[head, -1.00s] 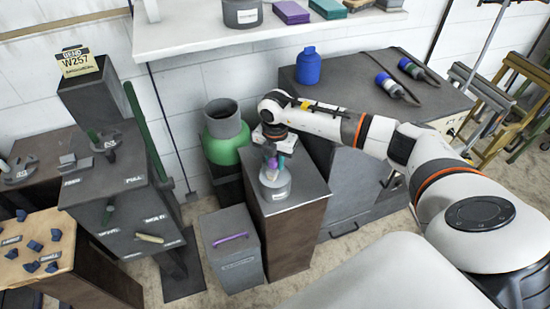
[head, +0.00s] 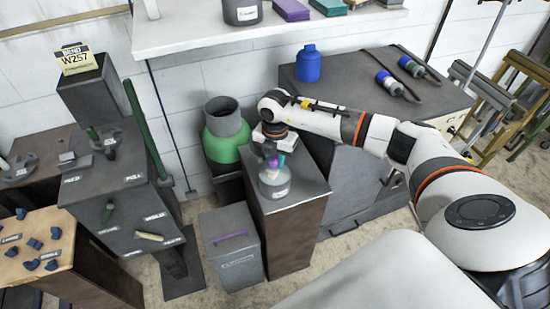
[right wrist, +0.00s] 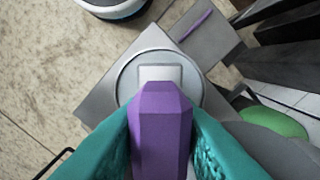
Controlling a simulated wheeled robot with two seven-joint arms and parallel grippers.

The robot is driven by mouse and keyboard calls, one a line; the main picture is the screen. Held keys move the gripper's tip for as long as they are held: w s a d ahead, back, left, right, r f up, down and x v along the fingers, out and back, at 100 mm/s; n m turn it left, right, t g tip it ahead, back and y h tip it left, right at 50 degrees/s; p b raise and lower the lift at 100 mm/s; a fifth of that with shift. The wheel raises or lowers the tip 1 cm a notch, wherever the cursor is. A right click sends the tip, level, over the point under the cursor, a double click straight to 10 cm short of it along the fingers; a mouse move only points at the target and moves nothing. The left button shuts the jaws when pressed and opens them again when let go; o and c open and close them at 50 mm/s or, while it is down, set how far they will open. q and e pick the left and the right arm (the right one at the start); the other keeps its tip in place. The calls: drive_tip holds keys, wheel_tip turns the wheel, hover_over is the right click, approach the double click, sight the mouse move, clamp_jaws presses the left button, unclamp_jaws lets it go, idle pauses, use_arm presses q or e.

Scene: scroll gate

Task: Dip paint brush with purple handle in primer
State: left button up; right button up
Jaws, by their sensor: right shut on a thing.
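My right gripper (head: 272,150) points down over a grey can (head: 275,185) on a brown pedestal (head: 288,232). The gripper's teal fingers are shut on the purple handle of the paint brush (head: 272,166). In the right wrist view, the purple handle (right wrist: 162,125) sits between the two fingers. A pale square part of the brush (right wrist: 160,74) shows past the handle, over the round can (right wrist: 126,78). The brush stands about upright. The head view does not clearly show how deep its tip is in the can, and the can's label is too small to read.
A grey bin with a purple handle (head: 238,270) stands left of the pedestal. A green cylinder (head: 226,145) stands behind it. A blue bottle (head: 308,65) and tools are on the grey cabinet (head: 425,105). A white shelf (head: 190,35) runs above.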

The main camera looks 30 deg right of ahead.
drive_tip(key=shift+f, duration=0.4)
idle(1.1)
drive_tip(key=shift+r+p, duration=2.45)
drive_tip(key=shift+r, duration=1.1)
